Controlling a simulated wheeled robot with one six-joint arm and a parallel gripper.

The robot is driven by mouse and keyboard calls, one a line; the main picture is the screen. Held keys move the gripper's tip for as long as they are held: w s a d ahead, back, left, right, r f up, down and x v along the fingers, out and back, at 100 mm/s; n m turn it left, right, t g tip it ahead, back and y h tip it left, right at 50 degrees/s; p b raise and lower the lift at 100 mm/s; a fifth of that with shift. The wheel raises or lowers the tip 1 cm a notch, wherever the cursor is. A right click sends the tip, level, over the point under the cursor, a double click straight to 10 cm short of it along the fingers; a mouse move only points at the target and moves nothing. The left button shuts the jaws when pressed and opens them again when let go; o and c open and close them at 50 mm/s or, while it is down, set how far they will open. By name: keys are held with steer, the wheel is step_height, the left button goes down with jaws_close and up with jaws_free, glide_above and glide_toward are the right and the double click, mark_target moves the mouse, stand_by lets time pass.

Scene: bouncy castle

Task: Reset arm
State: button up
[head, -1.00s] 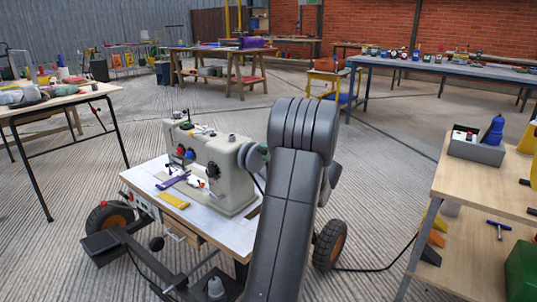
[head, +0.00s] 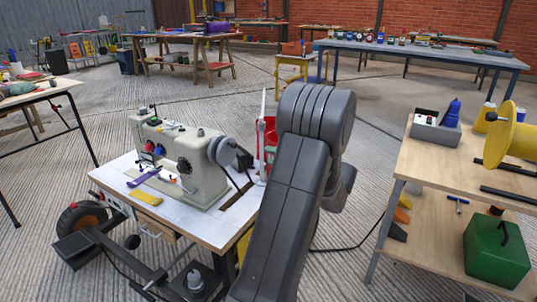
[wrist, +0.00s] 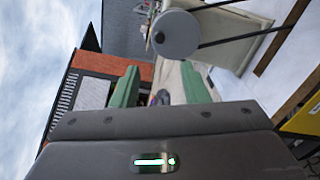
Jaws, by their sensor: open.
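My gripper (wrist: 160,92) shows in the wrist view with its two green fingers apart and nothing seen between them. In the head view my dark grey arm stands folded up at the middle right, and its bulk hides the gripper. A sewing machine (head: 180,158) stands on a white-topped wheeled table (head: 115,178) left of the arm. In the sideways wrist view, the machine's round wheel (wrist: 176,35) and pale body (wrist: 235,30) lie beyond the fingers, towards the top.
A wooden shelf unit (head: 420,165) stands at the right, with a grey box (head: 434,131), a yellow spool (head: 508,140) and a green can (head: 497,248). A blue table (head: 420,57) is behind. Ribbed floor lies open between the tables.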

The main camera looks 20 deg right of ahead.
mark_target(237, 146)
steer(key=b+x, duration=0.3)
steer(key=x, duration=0.9)
steer(key=shift+w+a+f+b, duration=0.15)
steer(key=shift+w+a+b, duration=0.05)
steer(key=shift+a+b, duration=0.1)
steer(key=shift+w+a, duration=0.35)
steer(key=shift+w, duration=0.15)
